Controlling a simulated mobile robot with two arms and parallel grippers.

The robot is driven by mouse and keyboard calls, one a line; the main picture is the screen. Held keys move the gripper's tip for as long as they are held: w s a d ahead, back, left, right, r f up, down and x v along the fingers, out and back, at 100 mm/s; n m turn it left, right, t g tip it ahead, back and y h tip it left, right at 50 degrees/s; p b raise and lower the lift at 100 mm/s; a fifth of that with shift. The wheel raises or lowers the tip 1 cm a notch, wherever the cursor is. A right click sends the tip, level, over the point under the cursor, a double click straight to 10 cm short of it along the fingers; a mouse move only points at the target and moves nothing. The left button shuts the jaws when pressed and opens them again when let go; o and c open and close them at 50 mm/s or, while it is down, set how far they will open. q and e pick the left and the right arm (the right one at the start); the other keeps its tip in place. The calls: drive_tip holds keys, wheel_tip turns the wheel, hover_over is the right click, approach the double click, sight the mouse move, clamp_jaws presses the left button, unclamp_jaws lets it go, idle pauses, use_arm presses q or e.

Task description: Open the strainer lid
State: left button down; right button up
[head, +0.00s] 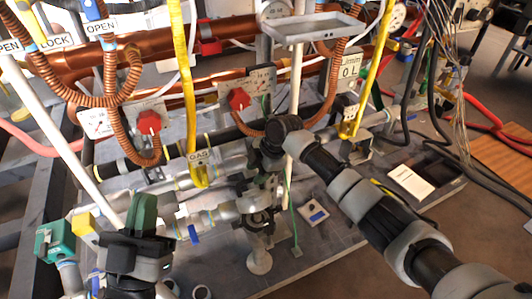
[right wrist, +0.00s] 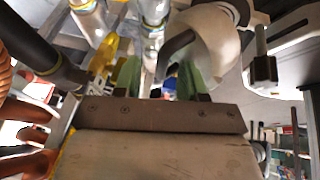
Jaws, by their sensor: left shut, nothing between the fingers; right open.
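I cannot tell the strainer lid for certain. A grey metal fitting (head: 258,200) on the pipework, above a pale round foot, may be the strainer. In the right wrist view a large pale rounded part (right wrist: 208,42) with a dark curved bar stands close ahead, by the right finger. My right gripper (right wrist: 158,80) shows two green fingers apart with nothing clearly held; whether they touch the pale part is unclear. In the head view my right arm hides its fingers. My left gripper (head: 142,212) is at the lower left, green fingers together and empty, left of the fitting.
Copper pipes with red knobs (head: 149,122) and orange corrugated hoses run behind. A green box (head: 54,241) is beside my left gripper. A white card (head: 410,182) lies on the grey board at right.

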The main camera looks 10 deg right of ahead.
use_arm(q)
wheel_tip(320, 180, down, 9)
drive_tip(key=w+a+g+y+p, duration=0.1)
drive_tip(key=g+y+p, duration=0.1)
drive_tip(key=g, duration=0.6)
drive_tip(key=shift+w+y+p, duration=0.35)
drive_tip(key=shift+y+p, duration=0.05)
use_arm(e)
drive_tip(key=v, duration=0.9)
drive_tip(key=shift+a, duration=0.2)
use_arm(q)
drive_tip(key=shift+a+r, duration=0.1)
use_arm(e)
drive_tip(key=shift+r, duration=0.15)
